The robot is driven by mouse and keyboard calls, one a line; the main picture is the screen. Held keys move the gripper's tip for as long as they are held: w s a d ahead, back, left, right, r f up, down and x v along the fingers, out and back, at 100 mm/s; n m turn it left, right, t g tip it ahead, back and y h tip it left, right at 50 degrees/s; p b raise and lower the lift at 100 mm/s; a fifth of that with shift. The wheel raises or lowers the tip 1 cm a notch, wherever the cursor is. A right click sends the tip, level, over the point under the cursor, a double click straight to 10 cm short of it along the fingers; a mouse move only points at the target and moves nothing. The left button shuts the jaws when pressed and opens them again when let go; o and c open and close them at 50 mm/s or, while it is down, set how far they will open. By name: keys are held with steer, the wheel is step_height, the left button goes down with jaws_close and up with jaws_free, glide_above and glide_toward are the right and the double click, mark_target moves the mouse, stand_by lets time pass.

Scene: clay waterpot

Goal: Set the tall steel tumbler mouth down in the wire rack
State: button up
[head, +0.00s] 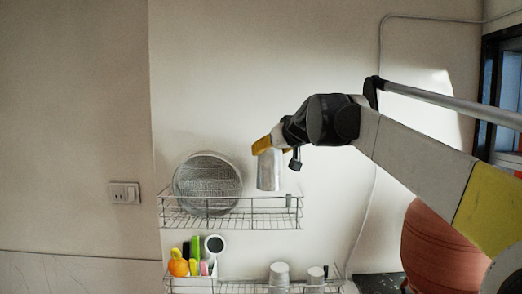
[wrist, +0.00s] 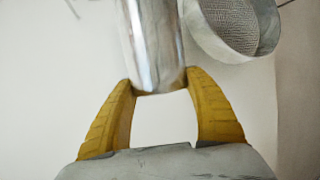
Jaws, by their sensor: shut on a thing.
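The tall steel tumbler (head: 268,172) hangs below my gripper (head: 262,146) in the head view, above the right half of the wire rack's (head: 262,228) upper shelf. It looks roughly vertical, with a small gap between its lower end and the shelf rail. I cannot tell for sure which end is the mouth. In the wrist view, the yellow fingers of my gripper (wrist: 163,90) are shut on the tumbler (wrist: 152,40) near one end. The rest of it extends beyond the top of that view.
A round mesh sieve (head: 207,182) stands on the upper shelf's left half; it also shows in the wrist view (wrist: 235,22). Steel cups (head: 279,274) and a holder with colourful utensils (head: 195,262) are on the lower shelf. A clay pot (head: 438,250) stands at right.

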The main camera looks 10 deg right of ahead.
steer(key=shift+w+d, duration=0.1)
steer(key=shift+w, duration=0.3)
steer(key=shift+f, duration=0.35)
steer(key=shift+f+b, duration=3.05)
steer(key=shift+f, duration=1.55)
steer(key=o, duration=1.3)
steer(key=v, duration=1.2)
